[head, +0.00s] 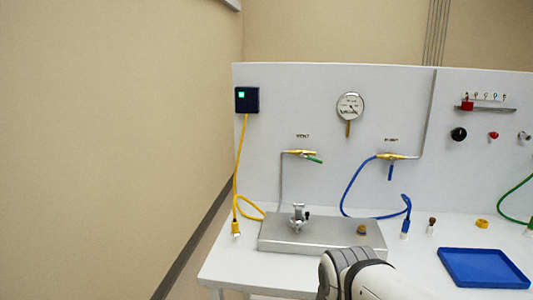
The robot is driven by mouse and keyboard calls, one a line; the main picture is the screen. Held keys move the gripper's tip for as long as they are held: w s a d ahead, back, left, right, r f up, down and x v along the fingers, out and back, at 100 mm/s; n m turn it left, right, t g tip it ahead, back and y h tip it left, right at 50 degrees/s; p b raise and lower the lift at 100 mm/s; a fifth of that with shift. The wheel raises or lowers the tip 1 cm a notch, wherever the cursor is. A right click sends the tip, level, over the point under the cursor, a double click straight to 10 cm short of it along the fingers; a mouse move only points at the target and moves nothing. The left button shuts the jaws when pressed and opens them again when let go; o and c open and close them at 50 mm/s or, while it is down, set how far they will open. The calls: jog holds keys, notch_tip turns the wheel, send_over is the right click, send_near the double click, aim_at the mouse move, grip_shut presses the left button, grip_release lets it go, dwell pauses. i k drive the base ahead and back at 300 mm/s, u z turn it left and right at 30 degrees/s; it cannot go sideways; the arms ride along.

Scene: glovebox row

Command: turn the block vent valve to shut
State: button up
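A grey metal block (330,236) lies on the white bench. On its left part stands a small silver valve-like fitting (297,216) with a dark knob at its right; its handle angle is too small to tell. A brass-coloured round piece (361,229) sits on the block's right part. On the panel above, under a label that seems to read VENT, is a yellow valve (300,152) with a green handle (314,160) slanting slightly down to the right. Part of my arm shows at the bottom, in front of the block's right front corner. My gripper cannot be made out.
A second yellow valve (392,156) has a blue handle (390,173) hanging down. A gauge (350,106) is above. A blue hose (351,188) and a yellow cable (238,165) run to the bench. A blue tray (484,283) lies at right. A beige wall stands left.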

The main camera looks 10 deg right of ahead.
aim_at(301, 155)
jog(key=u, duration=0.1)
jog(key=i, duration=1.25)
jog(key=z, duration=0.6)
jog(key=k, duration=0.7)
jog(key=z, duration=0.15)
jog(key=i, duration=0.8)
jog(key=u, duration=0.1)
